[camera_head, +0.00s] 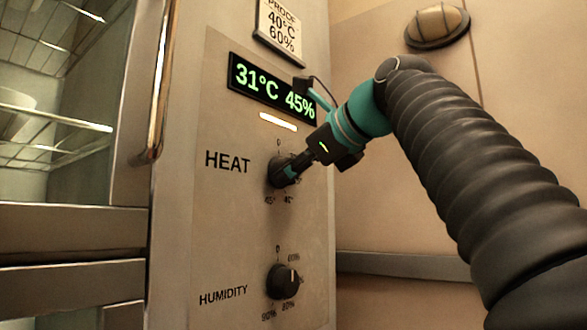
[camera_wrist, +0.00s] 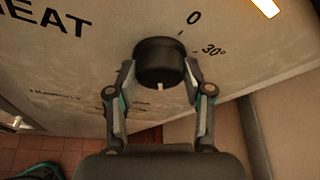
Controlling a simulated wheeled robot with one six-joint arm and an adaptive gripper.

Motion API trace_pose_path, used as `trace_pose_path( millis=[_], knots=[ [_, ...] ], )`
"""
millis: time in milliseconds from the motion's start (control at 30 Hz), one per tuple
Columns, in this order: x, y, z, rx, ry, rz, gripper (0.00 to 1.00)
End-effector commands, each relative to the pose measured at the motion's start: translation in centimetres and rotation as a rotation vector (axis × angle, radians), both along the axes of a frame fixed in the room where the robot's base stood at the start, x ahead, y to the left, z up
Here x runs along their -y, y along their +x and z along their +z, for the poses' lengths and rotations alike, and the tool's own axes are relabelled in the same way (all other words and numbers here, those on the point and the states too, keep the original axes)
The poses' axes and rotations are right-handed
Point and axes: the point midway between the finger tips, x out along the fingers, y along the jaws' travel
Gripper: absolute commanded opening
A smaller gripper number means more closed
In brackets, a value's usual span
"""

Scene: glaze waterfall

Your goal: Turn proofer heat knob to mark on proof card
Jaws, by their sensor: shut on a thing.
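The black heat knob (camera_head: 275,172) sits on the steel panel beside the word HEAT. My gripper (camera_head: 287,173) is shut on it, with one finger on each side in the wrist view (camera_wrist: 160,75). In the wrist view the knob (camera_wrist: 160,55) shows a white pointer line on its near, lower side. The marks 0 and 30° show beside it there; 45° and 40° show below the knob in the head view. The proof card (camera_head: 280,30) above reads 40°C, 60%. The green display (camera_head: 272,88) reads 31°C, 45%.
The black humidity knob (camera_head: 283,282) is below the heat knob, with a white pointer line near its top. A vertical metal handle (camera_head: 160,80) and open wire shelves (camera_head: 55,120) are at left. A round wall lamp (camera_head: 437,27) is at upper right.

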Motion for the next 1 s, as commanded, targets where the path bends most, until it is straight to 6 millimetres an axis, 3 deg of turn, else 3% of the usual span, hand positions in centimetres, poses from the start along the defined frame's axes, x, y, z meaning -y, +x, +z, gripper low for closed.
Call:
trace_pose_path(
  millis=[600,633,700,1000],
  knots=[
    [-0.03,0.04,0.13,-0.029,0.028,0.0,0.16],
    [-0.03,0.04,0.13,-0.028,0.028,0.0,0.58],
    [-0.02,0.03,0.12,-0.029,0.027,0.001,0.75],
    [0.02,0.01,0.07,-0.03,0.026,0.0,0.75]
  ],
)
